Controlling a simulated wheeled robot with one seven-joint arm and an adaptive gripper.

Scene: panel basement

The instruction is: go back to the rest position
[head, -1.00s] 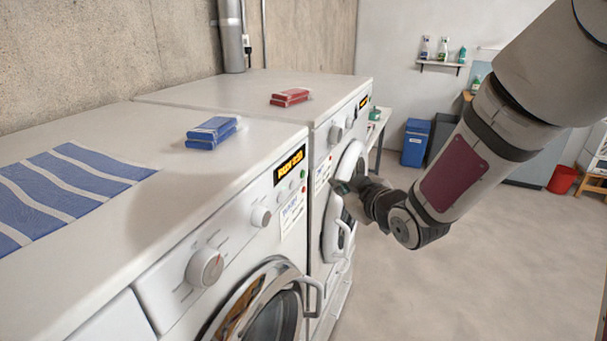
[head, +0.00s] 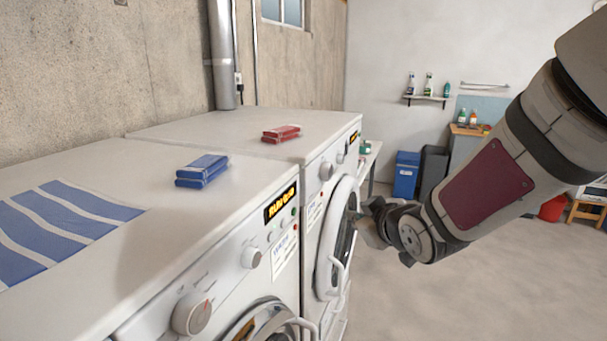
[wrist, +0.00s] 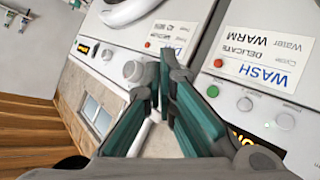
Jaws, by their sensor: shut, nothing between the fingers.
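My gripper (head: 372,224) is at the end of my arm, right of the machines in the head view, in front of the far machine's round door (head: 337,238). In the wrist view its green-padded fingers (wrist: 165,85) point toward the machine fronts, with nothing held. The fingers are shut. The wrist view shows a "WASH" label (wrist: 262,72) and a green button (wrist: 245,104) on the near machine's panel. I cannot tell from the head view how far the fingers are from the far machine's door.
Two white machines stand side by side; the near top (head: 110,165) bears blue boxes (head: 202,171) and a striped cloth (head: 60,226). Red boxes (head: 281,134) lie on the far top. A blue bin (head: 406,176) stands at the back. The floor (head: 450,290) at right is open.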

